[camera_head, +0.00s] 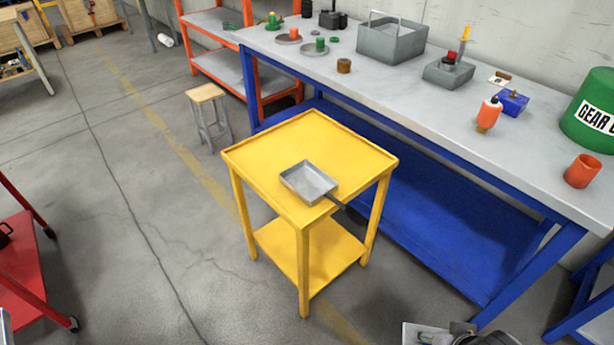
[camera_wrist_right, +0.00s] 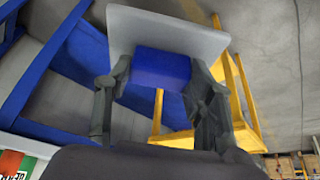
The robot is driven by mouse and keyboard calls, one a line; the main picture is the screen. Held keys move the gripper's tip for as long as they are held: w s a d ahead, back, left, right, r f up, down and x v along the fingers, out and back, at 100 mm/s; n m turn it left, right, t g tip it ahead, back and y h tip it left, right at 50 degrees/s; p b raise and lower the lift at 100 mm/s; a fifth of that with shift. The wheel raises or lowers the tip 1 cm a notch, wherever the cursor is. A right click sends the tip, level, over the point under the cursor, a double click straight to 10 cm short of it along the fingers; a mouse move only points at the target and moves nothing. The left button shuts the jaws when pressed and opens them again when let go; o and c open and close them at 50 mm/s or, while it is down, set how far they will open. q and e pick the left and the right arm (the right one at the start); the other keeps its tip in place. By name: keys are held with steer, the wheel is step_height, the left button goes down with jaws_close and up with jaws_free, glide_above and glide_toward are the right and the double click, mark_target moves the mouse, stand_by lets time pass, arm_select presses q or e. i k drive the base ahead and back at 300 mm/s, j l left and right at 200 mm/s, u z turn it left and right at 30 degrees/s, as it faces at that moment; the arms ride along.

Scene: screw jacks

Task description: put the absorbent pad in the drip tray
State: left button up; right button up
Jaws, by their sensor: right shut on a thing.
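The absorbent pad (camera_wrist_right: 170,30) is a flat, light grey square with a blue block on it. My right gripper (camera_wrist_right: 157,72) is shut on this blue block. In the head view the pad (camera_head: 413,332) shows at the bottom edge beside my right gripper (camera_head: 452,332), partly cut off. The drip tray (camera_head: 303,184) looks to be the shallow grey metal pan with a dark handle, standing empty on the yellow table. The pad is apart from it, nearer to me and to the right. My left gripper is not in view.
The yellow table (camera_head: 268,150) has free room around the pan. Behind it, the blue workbench (camera_head: 400,85) holds a grey bin (camera_head: 390,45), an orange bottle (camera_head: 489,115), an orange cup (camera_head: 582,171) and a green drum (camera_head: 592,112). A stool (camera_head: 207,95) and a red cart (camera_head: 20,270) stand left.

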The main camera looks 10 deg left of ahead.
mark_target(308, 185)
steer(key=i+j+z, duration=0.4)
steer(key=j, duration=0.45)
steer(key=i+j+z, duration=0.3)
steer(key=j+z, duration=0.15)
steer(key=j, duration=0.5)
steer(key=i+j+z, duration=0.1)
steer(key=j+z, duration=0.3)
steer(key=j, duration=0.55)
steer(key=j+z, duration=0.45)
steer(key=j, duration=0.6)
steer(key=k+j+z, duration=0.2)
steer(key=j+z, duration=0.2)
steer(key=j, duration=0.6)
steer(key=j+z, duration=0.15)
steer(key=j, duration=0.3)
